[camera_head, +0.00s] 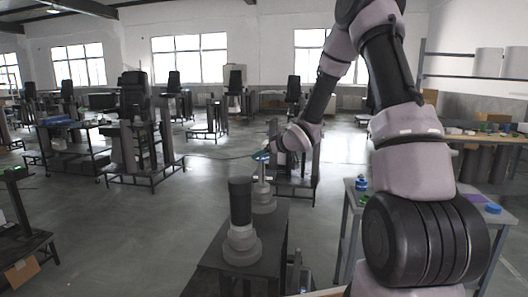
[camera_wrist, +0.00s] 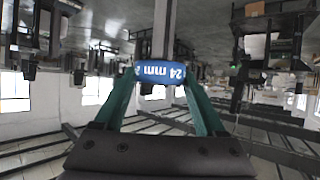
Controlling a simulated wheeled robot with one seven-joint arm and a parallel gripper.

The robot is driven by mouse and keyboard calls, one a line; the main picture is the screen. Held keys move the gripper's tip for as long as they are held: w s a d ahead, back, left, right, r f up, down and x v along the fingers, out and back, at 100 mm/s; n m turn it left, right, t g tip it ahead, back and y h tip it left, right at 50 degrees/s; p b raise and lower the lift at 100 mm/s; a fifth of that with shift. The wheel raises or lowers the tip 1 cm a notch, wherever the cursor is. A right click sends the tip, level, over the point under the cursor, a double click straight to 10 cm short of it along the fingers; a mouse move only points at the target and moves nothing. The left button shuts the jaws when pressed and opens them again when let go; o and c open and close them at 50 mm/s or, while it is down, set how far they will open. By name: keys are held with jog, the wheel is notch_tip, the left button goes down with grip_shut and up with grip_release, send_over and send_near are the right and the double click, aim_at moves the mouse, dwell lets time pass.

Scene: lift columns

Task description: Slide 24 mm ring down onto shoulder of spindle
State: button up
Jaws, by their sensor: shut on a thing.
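The blue ring (camera_wrist: 160,73), marked 24 mm, is between the two green fingers of my gripper (camera_wrist: 159,76). The fingers are shut on its sides. In the head view the ring (camera_head: 261,156) shows as a small blue band at the top of the spindle (camera_head: 262,175). The spindle is a thin grey upright shaft on a wider, pale stepped base. In the wrist view the grey shaft (camera_wrist: 164,30) lines up with the ring and runs away from it. The ring's hole is hidden, so I cannot tell whether it is around the shaft.
A dark, thick column on a pale round base (camera_head: 240,215) stands nearer on the same dark bench (camera_head: 215,253). A grey table (camera_head: 365,200) with a blue item (camera_head: 361,184) is at right. Lift columns and carts fill the hall behind. Open floor lies at left.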

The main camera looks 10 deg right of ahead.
aim_at(264, 186)
jog(key=shift+f, duration=5.2)
jog(key=shift+f, duration=0.1)
jog(key=o, duration=1.4)
jog(key=shift+o, duration=0.2)
jog(key=v, duration=1)
jog(key=shift+s+d, duration=0.2)
jog(key=shift+s, duration=0.1)
